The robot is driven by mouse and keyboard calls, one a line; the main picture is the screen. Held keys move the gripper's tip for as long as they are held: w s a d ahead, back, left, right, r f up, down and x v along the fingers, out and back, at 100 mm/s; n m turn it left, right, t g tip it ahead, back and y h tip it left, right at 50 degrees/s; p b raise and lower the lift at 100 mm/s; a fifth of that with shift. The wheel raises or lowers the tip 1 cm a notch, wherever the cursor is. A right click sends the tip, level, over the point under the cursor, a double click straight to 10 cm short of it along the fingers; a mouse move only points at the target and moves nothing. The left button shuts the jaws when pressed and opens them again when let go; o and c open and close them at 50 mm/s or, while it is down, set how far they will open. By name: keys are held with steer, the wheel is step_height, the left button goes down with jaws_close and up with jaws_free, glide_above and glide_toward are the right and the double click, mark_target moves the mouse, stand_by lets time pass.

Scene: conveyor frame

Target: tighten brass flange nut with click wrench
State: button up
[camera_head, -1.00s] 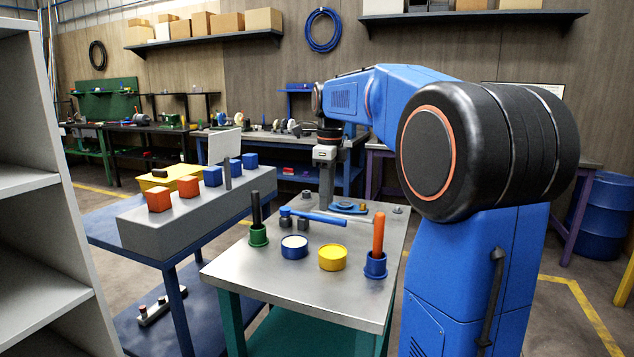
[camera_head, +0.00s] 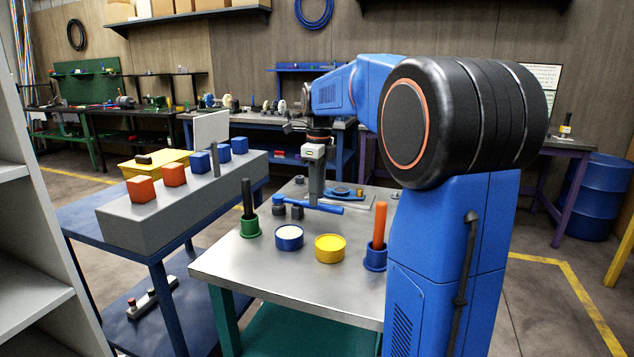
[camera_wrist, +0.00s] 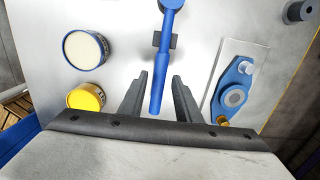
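The click wrench (camera_head: 328,208) has a blue handle and lies across the steel table, resting near dark blocks (camera_head: 297,212). In the wrist view the wrench handle (camera_wrist: 158,88) runs between the fingers of my gripper (camera_wrist: 160,78). The fingers stand apart, with a visible gap on each side of the handle. In the head view my gripper (camera_head: 316,194) points straight down at the handle. A blue flange piece (camera_wrist: 232,97) lies on a pale plate to the right. A small brass-coloured part (camera_wrist: 222,121), possibly the flange nut, shows at its near end.
A white-topped blue tub (camera_head: 289,238), a yellow tub (camera_head: 329,248), a green cup (camera_head: 249,227) with a black rod and a blue cup (camera_head: 376,258) with an orange rod stand on the table. A grey block with coloured cubes (camera_head: 185,195) is at left.

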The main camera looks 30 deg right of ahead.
step_height(320, 180, down, 2)
steer(key=shift+f, duration=0.15)
jaws_close()
steer(key=shift+r, duration=2.5)
